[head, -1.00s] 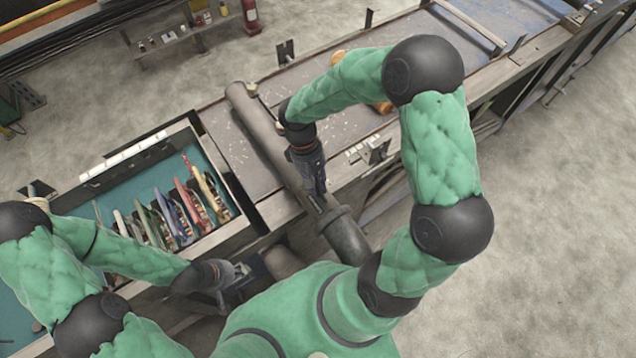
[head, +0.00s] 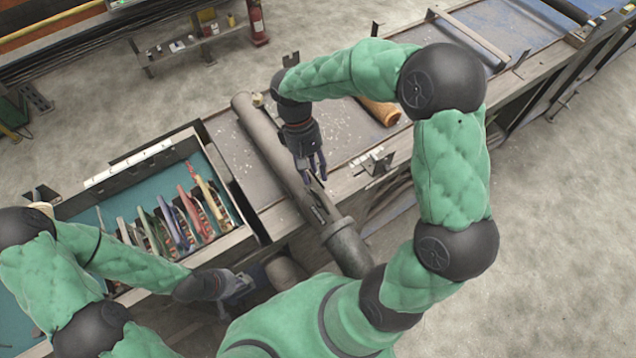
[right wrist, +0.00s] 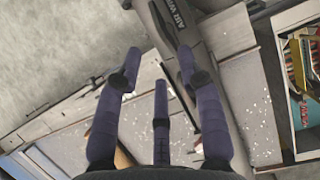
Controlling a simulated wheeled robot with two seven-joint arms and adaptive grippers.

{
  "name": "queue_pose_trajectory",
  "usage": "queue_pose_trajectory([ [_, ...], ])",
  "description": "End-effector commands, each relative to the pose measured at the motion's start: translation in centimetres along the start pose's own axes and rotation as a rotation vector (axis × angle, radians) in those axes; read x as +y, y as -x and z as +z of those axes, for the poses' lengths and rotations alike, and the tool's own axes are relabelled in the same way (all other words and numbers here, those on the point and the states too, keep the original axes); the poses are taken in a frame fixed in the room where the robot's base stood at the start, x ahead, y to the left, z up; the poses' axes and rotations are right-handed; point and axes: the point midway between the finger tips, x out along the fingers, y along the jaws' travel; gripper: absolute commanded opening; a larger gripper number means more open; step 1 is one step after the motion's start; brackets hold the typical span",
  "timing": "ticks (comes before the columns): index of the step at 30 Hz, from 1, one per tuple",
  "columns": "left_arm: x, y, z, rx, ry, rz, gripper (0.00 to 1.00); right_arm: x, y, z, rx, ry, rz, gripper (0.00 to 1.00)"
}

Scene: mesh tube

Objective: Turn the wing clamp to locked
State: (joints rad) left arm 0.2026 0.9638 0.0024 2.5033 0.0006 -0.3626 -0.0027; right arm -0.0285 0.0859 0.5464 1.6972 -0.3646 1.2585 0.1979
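A grey tube (head: 270,140) lies slanted across the bench, and a wider sleeve (head: 346,240) sits on its near end. A dark, narrow fitting (head: 322,210) on the tube may be the wing clamp; its wing and setting are too small to tell. My right gripper (head: 315,177) hangs over the tube just beyond this fitting, fingers spread and nothing between them.
An open drawer (head: 130,165) with a teal lining and several coloured-handle tools lies left of the tube. A brown roll (head: 378,110) lies on the bench behind my right arm. A small bracket (head: 374,162) stands on the bench edge. Floor is clear at right.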

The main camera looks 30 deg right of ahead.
Motion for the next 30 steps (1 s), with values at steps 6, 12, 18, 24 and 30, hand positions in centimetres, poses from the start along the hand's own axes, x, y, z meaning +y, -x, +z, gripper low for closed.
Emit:
queue_pose_trajectory([
  [6,0.0,0.0,0.0,0.000,0.000,0.000,0.00,0.0,2.4,-0.1,0.001,0.001,0.001,0.39],
  [12,0.0,0.0,0.0,0.000,0.000,0.000,0.00,0.0,2.8,0.0,-0.001,0.002,0.001,0.39],
  [18,0.0,0.0,0.0,0.000,0.000,0.000,0.00,0.0,2.8,0.0,-0.001,0.001,0.001,0.39],
  [24,0.0,0.0,0.0,0.000,0.000,0.000,0.00,0.0,2.8,0.0,-0.001,0.001,0.001,0.39],
  [30,0.0,0.0,0.0,0.000,0.000,0.000,0.00,0.0,2.8,0.0,-0.001,0.001,0.001,0.39],
])
